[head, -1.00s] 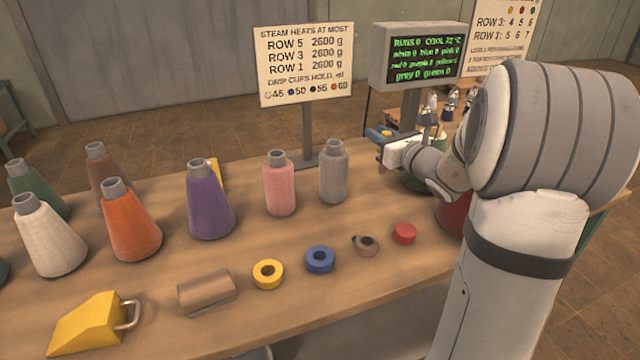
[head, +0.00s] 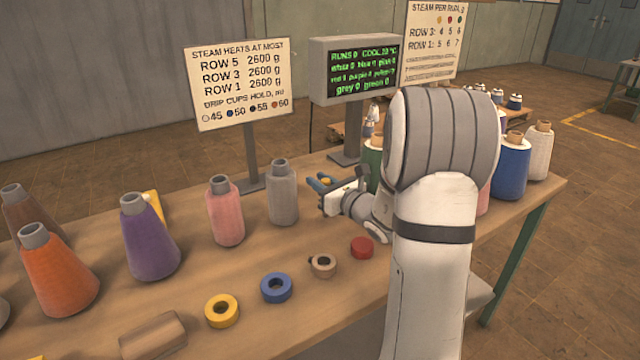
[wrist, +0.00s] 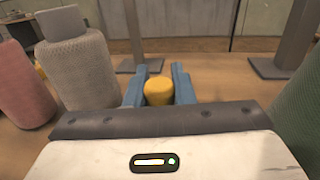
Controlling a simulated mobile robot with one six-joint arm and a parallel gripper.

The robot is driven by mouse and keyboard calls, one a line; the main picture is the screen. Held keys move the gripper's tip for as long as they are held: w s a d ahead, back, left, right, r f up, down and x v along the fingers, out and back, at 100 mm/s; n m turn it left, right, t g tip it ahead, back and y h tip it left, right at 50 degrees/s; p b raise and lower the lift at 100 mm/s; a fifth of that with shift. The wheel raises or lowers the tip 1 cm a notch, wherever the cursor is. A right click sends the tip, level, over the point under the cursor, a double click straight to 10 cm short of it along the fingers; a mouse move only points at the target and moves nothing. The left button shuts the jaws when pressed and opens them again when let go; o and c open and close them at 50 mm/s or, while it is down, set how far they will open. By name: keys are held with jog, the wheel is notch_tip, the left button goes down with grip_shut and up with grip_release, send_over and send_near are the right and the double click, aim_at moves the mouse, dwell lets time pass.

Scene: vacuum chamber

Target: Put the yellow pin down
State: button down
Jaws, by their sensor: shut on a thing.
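My gripper (head: 321,184) is over the table just right of the grey cone, with its blue fingers pointing left and away. In the wrist view my gripper (wrist: 158,88) has its two blue fingers on either side of the yellow pin (wrist: 158,91), which shows as a rounded yellow top. The pin (head: 326,181) is a small yellow spot between the fingers in the head view. Its lower part is hidden, and I cannot tell whether it touches the table.
The grey cone (head: 282,195) stands close left of my gripper, and a green cone (head: 373,168) close right. The sign post (head: 250,165) and display post (head: 353,130) stand behind. Yellow (head: 221,311), blue (head: 276,288) and brown (head: 322,265) rings and a red disc (head: 362,247) lie in front.

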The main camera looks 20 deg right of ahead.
jog(key=shift+r, duration=0.1)
jog(key=c, duration=1.2)
grip_release()
jog(key=shift+c, duration=0.2)
jog(key=shift+s+r, duration=0.1)
jog(key=shift+s, duration=0.05)
jog(key=v, duration=1.2)
jog(key=shift+p, duration=0.3)
